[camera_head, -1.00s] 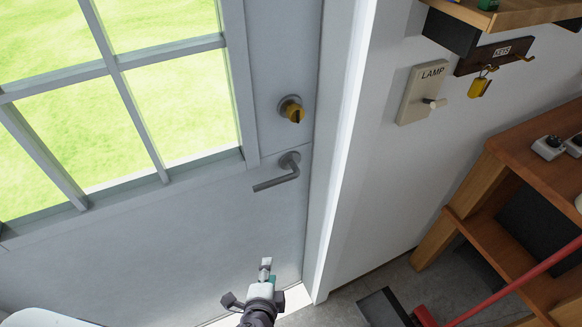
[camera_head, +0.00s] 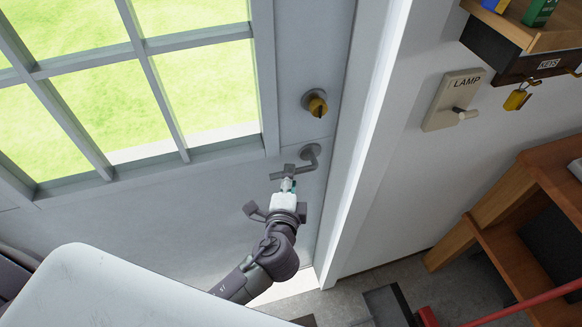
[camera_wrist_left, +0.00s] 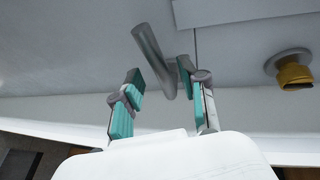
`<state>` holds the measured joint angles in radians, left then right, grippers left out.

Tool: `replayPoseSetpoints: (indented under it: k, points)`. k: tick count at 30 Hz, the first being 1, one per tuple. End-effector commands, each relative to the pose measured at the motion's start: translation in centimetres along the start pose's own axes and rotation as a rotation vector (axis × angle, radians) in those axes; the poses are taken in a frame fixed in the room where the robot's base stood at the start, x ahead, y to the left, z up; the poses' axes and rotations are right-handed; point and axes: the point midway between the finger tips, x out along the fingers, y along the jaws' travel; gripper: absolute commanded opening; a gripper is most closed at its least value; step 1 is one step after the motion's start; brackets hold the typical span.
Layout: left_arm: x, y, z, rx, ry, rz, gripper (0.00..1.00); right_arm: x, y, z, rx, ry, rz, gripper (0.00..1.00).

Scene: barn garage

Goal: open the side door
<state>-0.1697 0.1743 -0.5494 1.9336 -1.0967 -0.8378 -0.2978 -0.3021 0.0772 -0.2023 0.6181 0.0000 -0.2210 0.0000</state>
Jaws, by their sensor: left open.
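The side door (camera_head: 130,235) is grey with a paned window in its upper part, and it looks shut. Its grey lever handle (camera_head: 311,154) sits near the right edge, below a yellow knob (camera_head: 317,104). My left gripper (camera_head: 287,180) is at the lever, and its fingers overlap the lever in the head view. In the left wrist view the gripper (camera_wrist_left: 158,88) is open, with the lever (camera_wrist_left: 153,60) between or just beyond its teal-padded fingertips. I cannot tell whether they touch. The yellow knob (camera_wrist_left: 294,74) is right of the fingers. My right gripper is not in view.
The door frame (camera_head: 365,150) stands right of the handle. On the wall are a LAMP switch (camera_head: 452,100) and a yellow padlock (camera_head: 516,99). A wooden shelf unit (camera_head: 500,215) and a red-handled tool (camera_head: 520,305) stand at lower right.

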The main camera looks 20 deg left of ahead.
Motion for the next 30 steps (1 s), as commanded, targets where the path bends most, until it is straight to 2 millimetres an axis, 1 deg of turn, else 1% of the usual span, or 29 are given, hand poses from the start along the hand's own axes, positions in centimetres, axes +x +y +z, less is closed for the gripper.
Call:
replayPoseSetpoints:
  k: [1, 3, 6, 10, 17, 20, 24, 25, 30]
  points:
    - [0.8, -0.2, 0.0, 0.002, -0.001, -0.002, 0.42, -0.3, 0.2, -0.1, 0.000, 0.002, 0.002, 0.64]
    - [1.7, -0.1, 0.0, 0.002, -0.001, 0.000, 0.42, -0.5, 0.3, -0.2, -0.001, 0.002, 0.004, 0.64]
    - [2.5, -0.1, 0.0, 0.000, -0.001, 0.000, 0.42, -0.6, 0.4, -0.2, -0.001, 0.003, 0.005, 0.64]
    - [3.0, 0.0, 0.0, 0.000, 0.000, 0.001, 0.42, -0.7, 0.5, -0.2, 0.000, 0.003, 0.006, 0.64]
    - [3.0, 0.1, 0.0, 0.000, 0.000, 0.001, 0.42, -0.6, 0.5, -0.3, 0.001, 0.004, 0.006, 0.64]
    - [3.0, 0.1, 0.0, 0.000, 0.000, 0.001, 0.27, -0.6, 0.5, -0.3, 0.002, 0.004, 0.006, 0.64]
    - [3.0, 0.1, 0.0, 0.000, 0.000, 0.001, 0.04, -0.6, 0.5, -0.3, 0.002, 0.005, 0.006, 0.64]
    - [3.0, 0.1, 0.0, 0.000, 0.000, 0.001, 0.00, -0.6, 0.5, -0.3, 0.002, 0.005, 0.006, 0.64]
    - [3.0, 0.1, 0.0, 0.000, 0.000, 0.001, 0.00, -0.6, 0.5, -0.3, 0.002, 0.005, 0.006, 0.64]
